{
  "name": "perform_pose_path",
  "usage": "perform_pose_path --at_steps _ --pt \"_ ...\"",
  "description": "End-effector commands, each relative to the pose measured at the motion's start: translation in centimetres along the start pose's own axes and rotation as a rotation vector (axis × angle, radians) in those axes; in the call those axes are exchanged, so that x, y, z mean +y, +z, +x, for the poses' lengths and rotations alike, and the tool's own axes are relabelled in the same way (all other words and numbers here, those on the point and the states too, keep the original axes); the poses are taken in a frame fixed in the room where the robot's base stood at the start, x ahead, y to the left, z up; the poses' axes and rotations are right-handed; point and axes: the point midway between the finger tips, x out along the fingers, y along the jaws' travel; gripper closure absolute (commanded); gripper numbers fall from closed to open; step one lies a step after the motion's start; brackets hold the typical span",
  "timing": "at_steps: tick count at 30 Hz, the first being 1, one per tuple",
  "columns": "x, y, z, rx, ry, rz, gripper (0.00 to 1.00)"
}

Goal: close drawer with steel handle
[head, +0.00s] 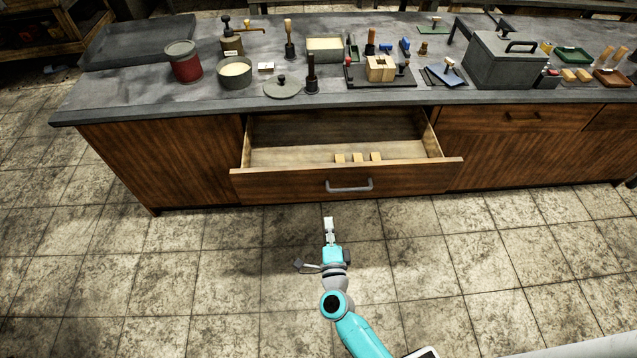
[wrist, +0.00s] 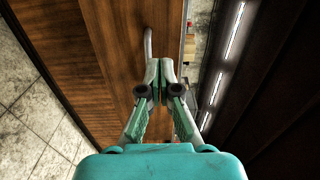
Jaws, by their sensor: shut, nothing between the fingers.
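The open drawer (head: 345,178) sticks out from the front of a wooden workbench, with a steel bar handle (head: 349,186) on its front panel. Three small light blocks (head: 357,157) lie inside it. My gripper (head: 328,220) is in front of the drawer, just below and left of the handle in the head view, with its fingers shut and empty. In the wrist view my gripper (wrist: 160,65) points at the drawer front (wrist: 110,60). The handle (wrist: 148,45) shows just beyond the fingertips there, partly hidden by them. I cannot tell whether the fingers touch the drawer.
The grey benchtop (head: 150,95) above holds a red can (head: 184,66), a pot (head: 234,76), a grey lidded box (head: 507,62) and several tools. A closed drawer (head: 520,118) is at the right. The tiled floor (head: 210,280) around my arm is clear.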

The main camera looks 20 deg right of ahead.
Motion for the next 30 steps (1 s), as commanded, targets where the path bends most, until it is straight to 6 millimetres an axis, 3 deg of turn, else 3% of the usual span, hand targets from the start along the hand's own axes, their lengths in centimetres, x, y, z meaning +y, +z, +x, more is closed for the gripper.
perform_pose_path --at_steps 8,24,30 --pt "0.1 0.3 2.2 0.009 0.004 0.027 1.0" --pt "0.1 0.2 11.8 0.009 0.003 0.025 1.0" --pt "0.1 0.2 14.0 0.007 0.004 0.024 1.0"
